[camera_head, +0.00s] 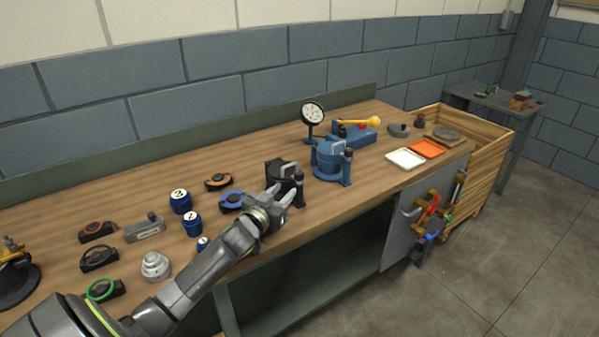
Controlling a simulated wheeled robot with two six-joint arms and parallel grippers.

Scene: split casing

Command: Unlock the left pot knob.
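Two pots stand near the front edge of the workbench. The left pot (279,169) is black with a grey piece on its top, and a black post stands at its right side. The right pot (328,163) is blue with a similar grey piece and a dark knob (348,155) at its side. My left gripper (281,195) reaches in from the lower left and is right at the front of the black pot. It covers that pot's lower front. Its fingertips are too small to tell whether they are open or touch a knob. My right gripper is out of view.
Numbered blue canisters (180,202), a blue ring part (232,200) and other fixtures lie left of the pots. A dial gauge (312,114) stands behind. White (405,159) and orange (427,149) trays are at right, before a wooden crate (489,168).

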